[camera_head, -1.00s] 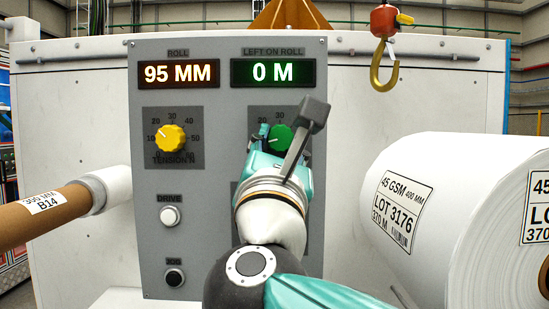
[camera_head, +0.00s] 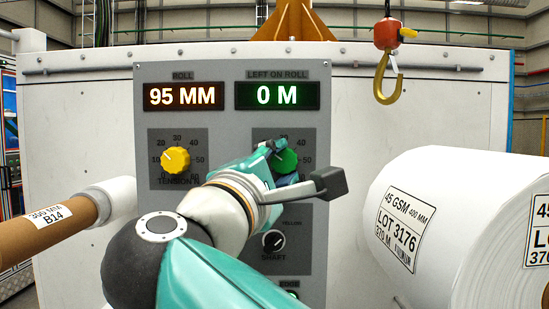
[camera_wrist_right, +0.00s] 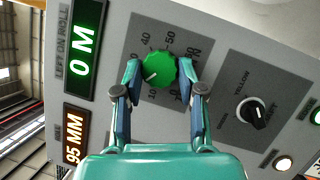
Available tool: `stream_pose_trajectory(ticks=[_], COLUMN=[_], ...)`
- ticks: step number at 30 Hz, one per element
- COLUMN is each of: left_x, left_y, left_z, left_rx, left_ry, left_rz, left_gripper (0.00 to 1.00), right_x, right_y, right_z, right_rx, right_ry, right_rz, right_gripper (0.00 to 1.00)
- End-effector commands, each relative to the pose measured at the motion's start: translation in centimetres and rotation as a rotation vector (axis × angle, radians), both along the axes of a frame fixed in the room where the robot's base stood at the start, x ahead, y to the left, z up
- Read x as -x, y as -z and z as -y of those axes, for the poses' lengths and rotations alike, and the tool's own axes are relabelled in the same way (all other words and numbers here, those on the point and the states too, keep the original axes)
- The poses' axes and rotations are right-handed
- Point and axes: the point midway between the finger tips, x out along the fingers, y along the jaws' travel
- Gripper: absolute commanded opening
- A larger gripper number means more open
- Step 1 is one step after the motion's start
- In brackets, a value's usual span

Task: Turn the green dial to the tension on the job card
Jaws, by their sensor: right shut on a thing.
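The green dial (camera_head: 286,161) is on the grey panel (camera_head: 226,118) under the "0 M" display (camera_head: 276,96). It also shows in the right wrist view (camera_wrist_right: 159,68), where its white pointer line points to the lower left of the picture; the number there is hard to read. My right gripper (camera_head: 279,163) is shut on the dial, one finger on each side, as the right wrist view shows (camera_wrist_right: 160,77). Its fingers partly cover the scale. No job card can be made out. My left gripper is not in view.
A yellow tension dial (camera_head: 176,159) and a "95 MM" display (camera_head: 180,97) are at left on the panel. A black shaft knob (camera_head: 274,241) is below. A large white roll (camera_head: 455,210) stands right, a cardboard core (camera_head: 45,228) left. A hook (camera_head: 386,80) hangs above right.

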Motion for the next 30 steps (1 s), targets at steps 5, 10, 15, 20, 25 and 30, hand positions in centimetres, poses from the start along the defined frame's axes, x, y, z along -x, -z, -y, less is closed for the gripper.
stream_pose_trajectory(ticks=[5,10,15,20,25,30], left_x=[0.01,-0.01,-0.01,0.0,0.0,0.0], left_y=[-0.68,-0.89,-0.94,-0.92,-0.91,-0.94], left_z=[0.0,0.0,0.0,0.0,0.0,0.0], left_rx=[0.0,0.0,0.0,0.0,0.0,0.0], left_ry=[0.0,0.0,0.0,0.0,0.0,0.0], left_rz=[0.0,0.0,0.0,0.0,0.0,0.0], left_gripper=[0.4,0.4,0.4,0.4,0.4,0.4], right_x=[-0.09,-0.1,-0.11,-0.12,-0.12,-0.1], right_y=[0.25,0.34,0.4,0.43,0.45,0.31], right_z=[-0.16,-0.17,-0.17,-0.16,-0.15,-0.13], right_rx=[-0.085,-0.129,-0.144,-0.145,-0.145,-0.144], right_ry=[0.002,0.001,0.001,0.001,0.003,0.001], right_rz=[-0.01,-0.011,-0.011,-0.011,-0.012,-0.009], right_gripper=[0.05,0.05,0.05,0.05,0.43,0.65])
